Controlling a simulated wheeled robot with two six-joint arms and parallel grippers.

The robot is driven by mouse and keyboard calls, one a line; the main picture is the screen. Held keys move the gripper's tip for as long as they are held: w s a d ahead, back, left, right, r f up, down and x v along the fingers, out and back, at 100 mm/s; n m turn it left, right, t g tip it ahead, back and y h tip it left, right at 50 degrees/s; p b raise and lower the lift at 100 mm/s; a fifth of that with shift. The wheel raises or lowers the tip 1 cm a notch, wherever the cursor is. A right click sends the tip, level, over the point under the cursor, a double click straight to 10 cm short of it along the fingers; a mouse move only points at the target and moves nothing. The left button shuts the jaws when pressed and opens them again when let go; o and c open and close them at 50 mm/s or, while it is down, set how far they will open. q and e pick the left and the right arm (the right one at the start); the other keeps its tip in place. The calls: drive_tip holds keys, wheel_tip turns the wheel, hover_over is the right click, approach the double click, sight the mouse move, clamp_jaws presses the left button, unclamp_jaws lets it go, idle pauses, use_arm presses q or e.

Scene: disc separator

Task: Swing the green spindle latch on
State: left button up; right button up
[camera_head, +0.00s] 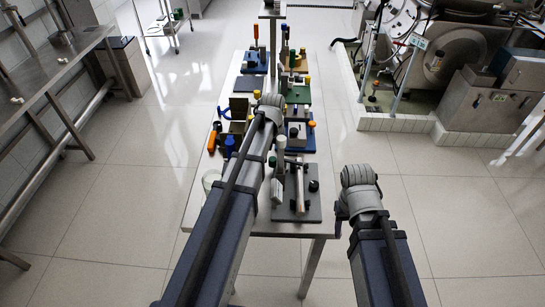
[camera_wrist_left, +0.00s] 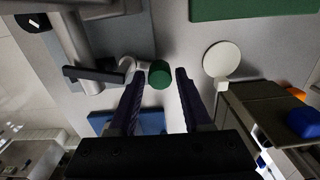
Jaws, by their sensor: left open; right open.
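A short dark green cylinder (camera_wrist_left: 159,74), which looks like the green spindle latch, shows in the left wrist view. It lies between the fingertips of my left gripper (camera_wrist_left: 158,80), next to a pale metal rod end. The gripper is open with a gap on both sides of the green part; I cannot tell whether they are level in depth. In the head view my left wrist hides the jaws and what lies under them. My right gripper (camera_head: 342,212) is mostly hidden by its own wrist, off the right side of the table.
The crowded table (camera_head: 190,205) holds several small devices. A grey metal mechanism with a black lever (camera_wrist_left: 93,74) stands left of the green part in the wrist view; a white disc (camera_wrist_left: 222,60) stands right. A blue block (camera_wrist_left: 128,122) lies below. Clear floor surrounds the table.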

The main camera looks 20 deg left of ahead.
sight(273, 158)
use_arm(q)
wheel_tip(273, 158, up, 7)
drive_tip(key=p, duration=0.6)
drive_tip(key=shift+r+p, duration=0.15)
drive_tip(key=shift+p, duration=0.25)
drive_tip(key=shift+r+m, duration=0.2)
drive_tip(key=shift+m, duration=0.9)
drive_tip(key=m, duration=0.3)
drive_tip(key=shift+r+m+p, duration=0.2)
drive_tip(key=shift+m+p, duration=0.2)
drive_tip(key=shift+f, duration=0.1)
